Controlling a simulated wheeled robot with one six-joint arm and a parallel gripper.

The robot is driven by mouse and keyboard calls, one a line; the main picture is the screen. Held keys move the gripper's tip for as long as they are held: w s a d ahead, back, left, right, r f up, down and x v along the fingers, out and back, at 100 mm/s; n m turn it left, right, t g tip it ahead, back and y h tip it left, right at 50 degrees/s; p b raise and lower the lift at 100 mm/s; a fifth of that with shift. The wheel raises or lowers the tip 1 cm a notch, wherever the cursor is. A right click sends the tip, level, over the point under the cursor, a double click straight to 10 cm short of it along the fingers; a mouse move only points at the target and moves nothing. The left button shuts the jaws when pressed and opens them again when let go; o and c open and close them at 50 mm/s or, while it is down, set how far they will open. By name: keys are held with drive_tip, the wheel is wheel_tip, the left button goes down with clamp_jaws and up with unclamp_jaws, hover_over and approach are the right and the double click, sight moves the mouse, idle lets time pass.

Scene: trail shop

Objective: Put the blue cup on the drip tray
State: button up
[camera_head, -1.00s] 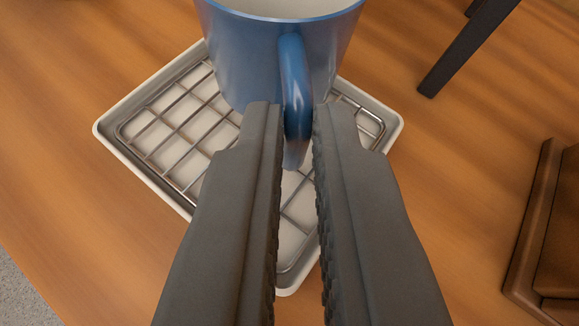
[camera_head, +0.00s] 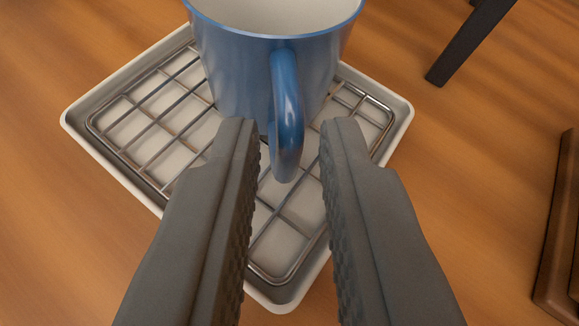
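The blue cup (camera_head: 237,78) stands upright on the white drip tray (camera_head: 108,166) with its wire rack, towards the tray's far part. Its top is cut off by the upper edge of the view. Its handle (camera_head: 287,115) points towards me. My gripper (camera_head: 289,130) is open, with one dark finger on each side of the handle's lower part. Gaps show between the handle and both fingers, and nothing is held. The fingers cover parts of the tray's near sides.
The tray lies on a wooden surface (camera_head: 470,170). A dark leg-like bar (camera_head: 468,45) stands at the upper right. A brown leather-like object (camera_head: 560,235) sits at the right edge. Bare wood lies left of the tray and between it and the brown object.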

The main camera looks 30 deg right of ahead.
drive_tip(key=shift+o, duration=0.9)
drive_tip(key=shift+r, duration=0.15)
drive_tip(key=v, duration=1.2)
drive_tip(key=s+a+r+n+t+y, duration=0.1)
drive_tip(key=s+a+r, duration=0.3)
drive_tip(key=s+a, duration=0.3)
drive_tip(key=s+a+r+t+y, duration=0.1)
drive_tip(key=s+a+r+t, duration=0.1)
drive_tip(key=s+a+r, duration=0.45)
drive_tip(key=s+a+t+y, duration=0.1)
drive_tip(key=s+a, duration=0.4)
drive_tip(key=s, duration=0.4)
drive_tip(key=s+a+n+t+y, duration=0.1)
drive_tip(key=s+a, duration=0.5)
drive_tip(key=s, duration=0.4)
drive_tip(key=shift+s+n, duration=0.3)
drive_tip(key=shift+s, duration=0.05)
